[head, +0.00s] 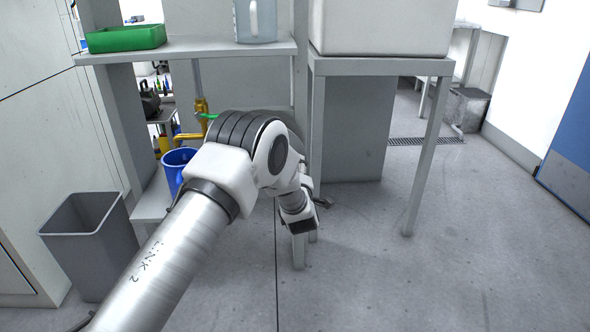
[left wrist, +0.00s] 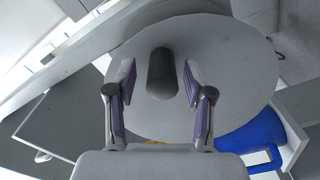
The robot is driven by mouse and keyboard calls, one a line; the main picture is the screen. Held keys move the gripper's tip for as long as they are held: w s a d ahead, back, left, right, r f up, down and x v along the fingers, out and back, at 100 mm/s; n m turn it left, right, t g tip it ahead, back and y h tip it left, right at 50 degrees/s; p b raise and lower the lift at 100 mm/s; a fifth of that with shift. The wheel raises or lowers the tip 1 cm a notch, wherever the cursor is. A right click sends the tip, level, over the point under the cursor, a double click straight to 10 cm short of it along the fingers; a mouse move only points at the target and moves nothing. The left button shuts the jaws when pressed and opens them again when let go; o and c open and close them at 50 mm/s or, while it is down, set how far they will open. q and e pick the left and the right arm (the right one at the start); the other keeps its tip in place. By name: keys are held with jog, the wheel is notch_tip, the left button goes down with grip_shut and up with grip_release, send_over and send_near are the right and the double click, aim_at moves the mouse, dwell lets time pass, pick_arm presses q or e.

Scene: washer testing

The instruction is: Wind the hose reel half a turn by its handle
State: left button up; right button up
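In the left wrist view, the hose reel shows as a large pale grey round disc (left wrist: 225,65). Its handle, a short dark grey cylinder (left wrist: 161,74), sticks out from the disc towards the camera. My left gripper (left wrist: 158,76) is open, with one finger on each side of the handle. A gap shows between the handle and each finger. My right gripper is in neither view.
A shelf (head: 205,49) holds a green tray (head: 126,38) and a clear jug (head: 256,20). A blue container (head: 174,163) stands below. A grey bin (head: 90,245) is at the left. A white box stands on a grey table (head: 380,67).

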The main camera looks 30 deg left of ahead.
pick_arm(q)
jog(key=v, duration=1.2)
